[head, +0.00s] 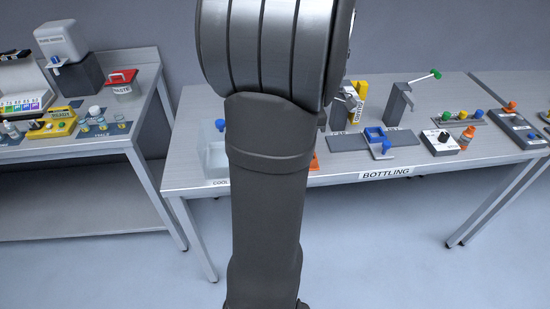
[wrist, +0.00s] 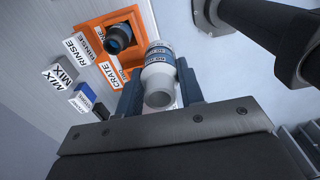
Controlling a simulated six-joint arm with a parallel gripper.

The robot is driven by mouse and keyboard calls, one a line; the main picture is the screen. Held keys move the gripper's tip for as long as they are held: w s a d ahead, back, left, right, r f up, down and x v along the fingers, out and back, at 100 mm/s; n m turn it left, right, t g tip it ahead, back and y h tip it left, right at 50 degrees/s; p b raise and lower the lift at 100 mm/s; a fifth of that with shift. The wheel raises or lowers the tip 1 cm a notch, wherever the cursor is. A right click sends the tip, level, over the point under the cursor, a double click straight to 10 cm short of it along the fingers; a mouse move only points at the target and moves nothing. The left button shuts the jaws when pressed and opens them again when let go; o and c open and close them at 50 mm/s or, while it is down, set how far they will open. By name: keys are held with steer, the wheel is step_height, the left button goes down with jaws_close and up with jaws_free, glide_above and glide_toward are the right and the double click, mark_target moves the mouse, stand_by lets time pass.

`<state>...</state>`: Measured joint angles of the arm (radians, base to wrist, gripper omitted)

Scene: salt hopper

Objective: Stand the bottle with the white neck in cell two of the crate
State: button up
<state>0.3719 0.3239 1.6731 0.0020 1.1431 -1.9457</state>
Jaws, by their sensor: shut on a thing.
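My gripper (wrist: 160,84) is shut on a bottle with a white neck (wrist: 158,76). The bottle has a blue label band with lettering, and its open mouth faces the wrist camera. The orange crate (wrist: 89,29) is at the upper left in the wrist view, beyond the held bottle. A dark bottle with a bluish neck (wrist: 119,38) stands in one crate cell. The held bottle partly covers the crate's near end, so I cannot tell which cell is two. In the head view my arm hides the gripper and most of the crate (head: 314,162).
Another bench stands left.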

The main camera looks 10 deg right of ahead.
steer(key=shift+w+a+f, duration=1.15)
steer(key=shift+a+f, duration=0.2)
steer(key=shift+f, duration=0.4)
steer(key=shift+w+a+f, duration=1.15)
steer(key=shift+a+f, duration=0.2)
steer(key=shift+f, duration=0.35)
steer(key=shift+w+a+f, duration=1.15)
steer(key=shift+a+f, duration=0.2)
steer(key=shift+f, duration=0.4)
steer(key=o, duration=1)
steer(key=shift+f, duration=0.15)
step_height(320, 180, up, 12)
steer(key=shift+r, duration=0.2)
